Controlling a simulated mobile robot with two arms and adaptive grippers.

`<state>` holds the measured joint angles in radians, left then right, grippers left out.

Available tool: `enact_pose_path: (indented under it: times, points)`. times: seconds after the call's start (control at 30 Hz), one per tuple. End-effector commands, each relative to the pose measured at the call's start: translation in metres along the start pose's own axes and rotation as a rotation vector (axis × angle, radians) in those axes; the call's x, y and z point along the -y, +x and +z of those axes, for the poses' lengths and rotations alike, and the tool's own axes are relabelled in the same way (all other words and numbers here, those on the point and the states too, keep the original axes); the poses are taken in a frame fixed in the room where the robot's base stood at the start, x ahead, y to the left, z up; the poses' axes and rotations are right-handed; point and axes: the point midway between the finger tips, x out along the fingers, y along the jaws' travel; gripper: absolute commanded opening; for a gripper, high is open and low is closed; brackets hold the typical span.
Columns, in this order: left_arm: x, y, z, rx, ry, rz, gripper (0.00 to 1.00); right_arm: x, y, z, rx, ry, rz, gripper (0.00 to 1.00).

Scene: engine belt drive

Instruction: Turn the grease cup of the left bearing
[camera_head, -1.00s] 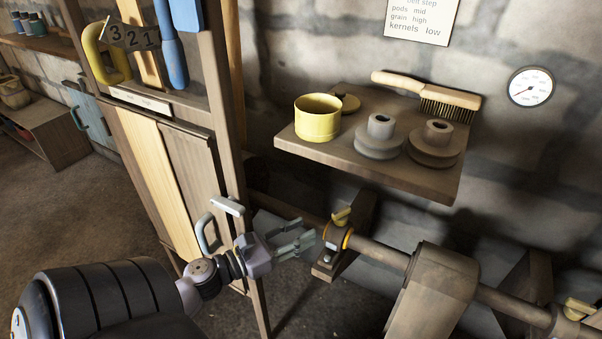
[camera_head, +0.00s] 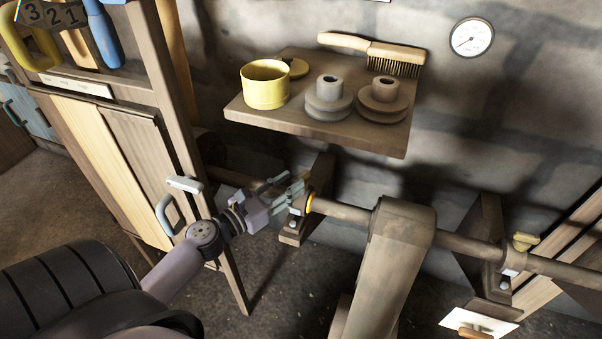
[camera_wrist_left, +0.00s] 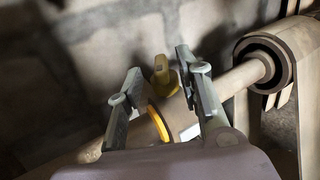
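The left bearing (camera_head: 291,232) sits on the shaft behind my left gripper in the head view, with a yellow ring (camera_head: 309,202) beside it. Its yellow grease cup is hidden by the gripper there. In the left wrist view the grease cup (camera_wrist_left: 161,74) stands upright, between and a little beyond the two fingers. My left gripper (camera_head: 294,184) is open and right at the bearing; the wrist view shows its two fingers (camera_wrist_left: 157,72) apart with nothing clamped. I cannot tell whether a finger touches the cup. My right gripper is not in view.
The shaft (camera_head: 345,211) runs right past a wooden belt housing (camera_head: 402,225) to another bearing with a yellow cup (camera_head: 525,241). Above hangs a shelf (camera_head: 375,143) with a yellow tin (camera_head: 265,85), pulleys (camera_head: 328,98) and a brush (camera_head: 390,55). A wooden cabinet (camera_head: 140,150) stands close left.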

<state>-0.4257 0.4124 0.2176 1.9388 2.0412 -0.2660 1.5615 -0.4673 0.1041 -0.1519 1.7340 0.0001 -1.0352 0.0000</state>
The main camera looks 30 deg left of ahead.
Motion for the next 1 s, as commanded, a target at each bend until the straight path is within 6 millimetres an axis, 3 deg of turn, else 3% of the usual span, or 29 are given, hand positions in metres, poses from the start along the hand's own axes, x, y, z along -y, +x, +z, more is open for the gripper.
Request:
enact_pose_path:
  times: [0.1, 0.3, 0.67, 1.0]
  points:
    - [0.000, 0.022, 0.002, 0.001, 0.002, -0.001, 0.33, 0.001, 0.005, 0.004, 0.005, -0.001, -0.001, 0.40]
    - [0.000, 0.042, 0.000, 0.000, -0.001, 0.000, 0.33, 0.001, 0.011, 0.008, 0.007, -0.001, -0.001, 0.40]
    - [0.000, 0.045, 0.000, -0.001, 0.000, 0.000, 0.33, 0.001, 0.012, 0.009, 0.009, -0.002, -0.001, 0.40]
    - [-0.001, 0.045, 0.000, 0.000, 0.000, 0.003, 0.10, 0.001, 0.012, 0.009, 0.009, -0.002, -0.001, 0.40]
